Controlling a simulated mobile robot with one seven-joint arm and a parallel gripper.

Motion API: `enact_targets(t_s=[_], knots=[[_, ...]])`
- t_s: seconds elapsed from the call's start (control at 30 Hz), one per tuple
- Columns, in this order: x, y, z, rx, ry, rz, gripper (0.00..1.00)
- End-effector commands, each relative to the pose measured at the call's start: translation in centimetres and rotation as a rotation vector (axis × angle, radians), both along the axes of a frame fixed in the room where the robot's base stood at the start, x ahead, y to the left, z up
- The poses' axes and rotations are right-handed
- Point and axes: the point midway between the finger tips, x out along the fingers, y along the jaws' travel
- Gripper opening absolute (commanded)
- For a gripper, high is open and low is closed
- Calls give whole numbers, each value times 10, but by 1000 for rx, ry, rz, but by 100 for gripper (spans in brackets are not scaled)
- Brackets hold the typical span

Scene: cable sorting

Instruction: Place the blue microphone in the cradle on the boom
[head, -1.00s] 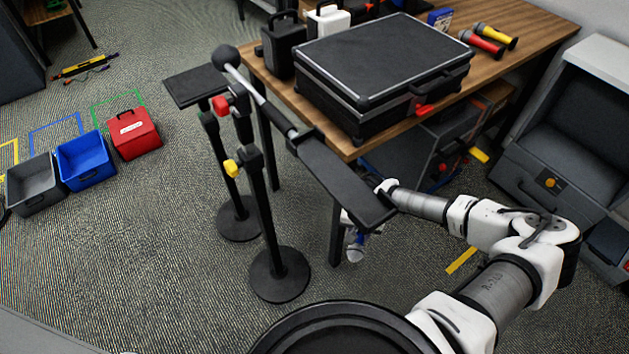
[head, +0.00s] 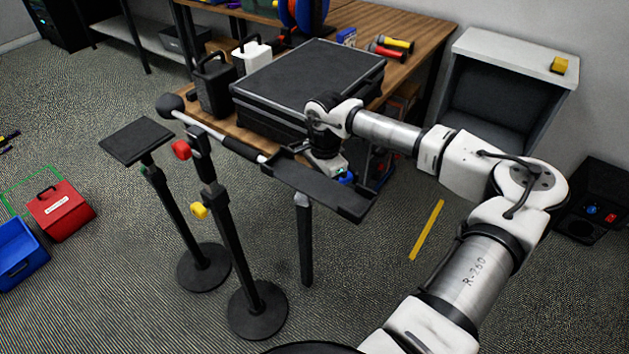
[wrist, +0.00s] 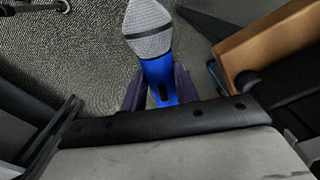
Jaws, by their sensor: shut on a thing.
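The blue microphone, with a silver mesh head, is between the fingers of my gripper (wrist: 158,92) in the wrist view. Its blue body (wrist: 160,75) is gripped and its mesh head points away from the palm. In the head view, a bit of the blue microphone (head: 347,178) shows under my wrist, behind the cradle's far edge. The cradle (head: 325,190) is a long black tray at the right end of the boom (head: 222,138), and it looks empty. The microphone is beside the tray; the gap between them is hard to judge. The tray hides my fingertips there.
The boom stand (head: 225,220) has red and yellow knobs. A second stand with a flat black top (head: 138,140) is to its left. A black case (head: 310,75) lies on the wooden table (head: 405,60) behind my wrist. Open floor lies in front of the stands.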

Motion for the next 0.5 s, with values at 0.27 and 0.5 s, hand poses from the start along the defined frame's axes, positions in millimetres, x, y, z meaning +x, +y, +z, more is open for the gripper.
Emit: enact_targets(t_s=[0.27,0.5], knots=[[-20,4,186,0,-9,-554,0],[-80,17,320,0,-9,-933,0]])
